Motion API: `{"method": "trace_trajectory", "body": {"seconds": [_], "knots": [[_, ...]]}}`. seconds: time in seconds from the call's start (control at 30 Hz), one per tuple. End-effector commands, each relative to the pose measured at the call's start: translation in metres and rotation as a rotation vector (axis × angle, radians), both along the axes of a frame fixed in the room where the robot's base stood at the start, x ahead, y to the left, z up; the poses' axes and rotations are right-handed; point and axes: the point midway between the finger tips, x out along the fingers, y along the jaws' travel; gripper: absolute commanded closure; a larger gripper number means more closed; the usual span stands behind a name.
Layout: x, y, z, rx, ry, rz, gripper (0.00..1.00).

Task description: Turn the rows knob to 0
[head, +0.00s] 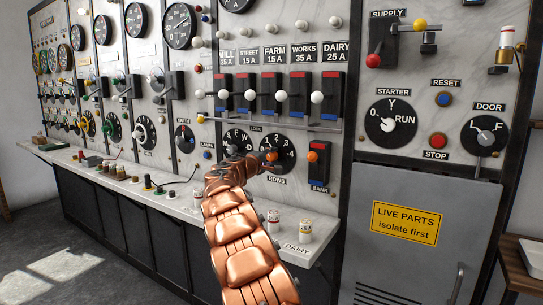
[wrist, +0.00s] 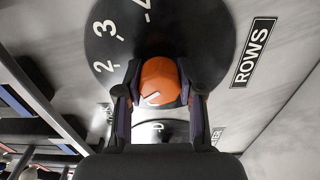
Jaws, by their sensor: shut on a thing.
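The rows knob (wrist: 162,76) is orange with a white line, set on a black dial (wrist: 115,48) with white numbers; 2, 3 and part of a 4 show in the wrist view. The white line points to the lower left there, below the 2. The number at its end is hidden by a finger. My gripper (wrist: 160,92) is shut on the knob, one dark finger on each side. The ROWS label (head: 277,181) is under the dial.
An orange bank switch (head: 313,156) stands close on the right. A horizontal rail (head: 270,122) and a row of levers with white balls run above. A shelf (head: 185,200) with small items juts out below.

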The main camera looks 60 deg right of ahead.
Motion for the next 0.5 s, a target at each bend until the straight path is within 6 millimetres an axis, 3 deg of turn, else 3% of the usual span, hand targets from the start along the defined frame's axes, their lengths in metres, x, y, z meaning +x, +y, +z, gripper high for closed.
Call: {"method": "trace_trajectory", "body": {"seconds": [0.5], "knots": [[0.0000, -0.0001, 0.0014, -0.018, 0.481, 0.000, 0.97]]}}
